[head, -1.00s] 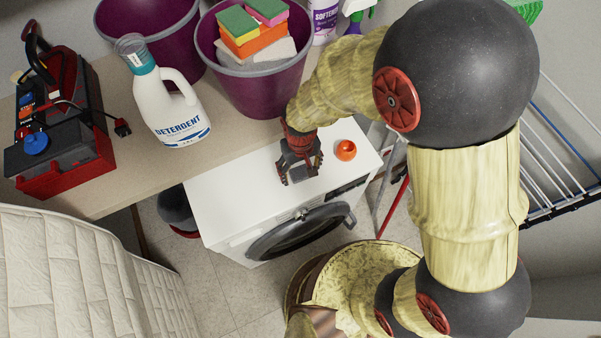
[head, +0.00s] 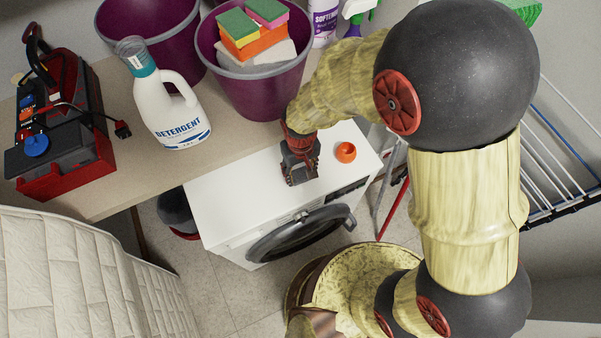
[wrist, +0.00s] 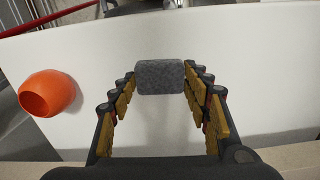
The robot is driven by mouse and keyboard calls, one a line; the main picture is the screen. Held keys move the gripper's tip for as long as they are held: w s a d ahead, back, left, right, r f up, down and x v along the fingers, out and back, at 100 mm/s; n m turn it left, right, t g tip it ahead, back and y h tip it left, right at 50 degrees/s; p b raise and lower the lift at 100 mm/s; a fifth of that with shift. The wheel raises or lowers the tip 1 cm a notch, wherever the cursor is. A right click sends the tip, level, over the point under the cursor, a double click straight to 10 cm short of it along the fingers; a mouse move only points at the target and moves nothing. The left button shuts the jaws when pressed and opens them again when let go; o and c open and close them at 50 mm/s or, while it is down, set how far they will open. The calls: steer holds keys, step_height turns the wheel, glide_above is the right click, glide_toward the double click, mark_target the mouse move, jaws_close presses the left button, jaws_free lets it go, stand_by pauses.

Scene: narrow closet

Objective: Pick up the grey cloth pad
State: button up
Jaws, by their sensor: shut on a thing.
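The grey cloth pad (wrist: 160,77) shows in the wrist view as a small speckled block with rounded corners, over the white washing machine top. My gripper (wrist: 160,88) is shut on it, with a fingertip at its left edge and another at its right edge. In the head view my gripper (head: 300,178) points down at the washing machine top, and the pad is hidden there by the fingers. I cannot tell whether the pad touches the surface.
An orange cup (head: 345,152) stands on the washing machine (head: 235,203), close to my gripper. Behind are a detergent bottle (head: 168,105) and a purple bucket (head: 262,90) with sponges. A drying rack (head: 560,150) stands at right. The machine top's left part is clear.

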mark_target(300, 173)
steer(key=shift+r, duration=0.55)
step_height(300, 173, up, 2)
steer(key=shift+r+p, duration=0.15)
steer(key=shift+p, duration=0.5)
steer(key=s+d+r+p, duration=0.3)
steer(key=s+d+r, duration=0.2)
steer(key=s+r, duration=0.4)
steer(key=s, duration=0.4)
steer(key=shift+r, duration=0.3)
steer(key=shift+d, duration=0.1)
steer(key=o, duration=0.3)
steer(key=shift+c, duration=1.1)
